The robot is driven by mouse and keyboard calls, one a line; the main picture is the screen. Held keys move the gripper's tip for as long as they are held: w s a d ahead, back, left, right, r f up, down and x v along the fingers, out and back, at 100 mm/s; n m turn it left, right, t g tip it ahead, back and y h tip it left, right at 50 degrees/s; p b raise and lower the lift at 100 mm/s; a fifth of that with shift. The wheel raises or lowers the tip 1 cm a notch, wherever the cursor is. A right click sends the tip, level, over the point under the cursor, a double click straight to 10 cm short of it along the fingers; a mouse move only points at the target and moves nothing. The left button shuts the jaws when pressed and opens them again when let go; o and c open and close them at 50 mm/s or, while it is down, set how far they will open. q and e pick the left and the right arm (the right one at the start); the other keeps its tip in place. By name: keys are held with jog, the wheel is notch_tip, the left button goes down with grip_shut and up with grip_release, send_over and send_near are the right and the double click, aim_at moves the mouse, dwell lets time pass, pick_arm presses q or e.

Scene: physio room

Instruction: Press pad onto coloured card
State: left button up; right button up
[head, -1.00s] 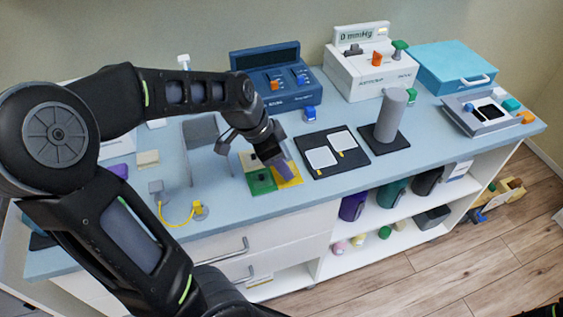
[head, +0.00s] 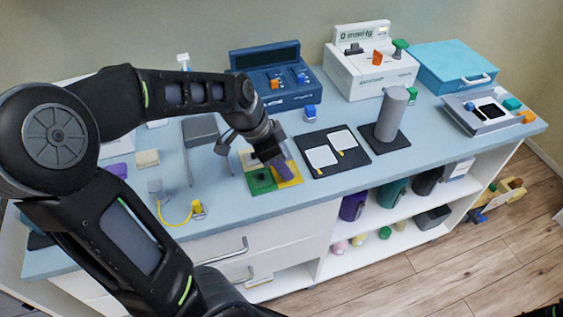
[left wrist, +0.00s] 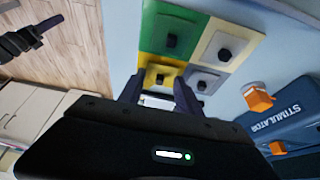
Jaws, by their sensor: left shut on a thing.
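The coloured card lies flat on the blue-grey worktop, with a green square (head: 262,182), a yellow square (head: 294,181) and a beige square in the head view. The left wrist view shows green (left wrist: 158,20), beige (left wrist: 235,32), yellow (left wrist: 149,77) and grey (left wrist: 216,76) squares, each with a small black block. My left gripper (head: 280,163) is low over the yellow side in the head view. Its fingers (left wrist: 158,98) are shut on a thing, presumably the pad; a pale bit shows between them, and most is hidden. Whether it touches the card I cannot tell. My right gripper is out of view.
Right of the card lies a black board (head: 334,170) with two white plates. A grey cylinder (head: 391,115) stands beyond it. The blue stimulator (head: 265,78) and a white mmHg unit (head: 370,78) stand behind. A yellow cable (head: 178,224) lies to the left.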

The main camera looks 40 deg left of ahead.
pick_arm(q)
jog(key=shift+s+f+b, duration=0.1)
jog(key=shift+f+b, duration=0.35)
jog(key=shift+b, duration=0.25)
dwell(3.0)
jog(key=shift+r, duration=0.1)
dwell(1.8)
dwell(0.4)
jog(key=o, duration=1.2)
jog(key=shift+o, duration=0.2)
jog(key=shift+r, duration=0.1)
jog(key=shift+r+p, duration=2.15)
jog(key=shift+r, duration=1.35)
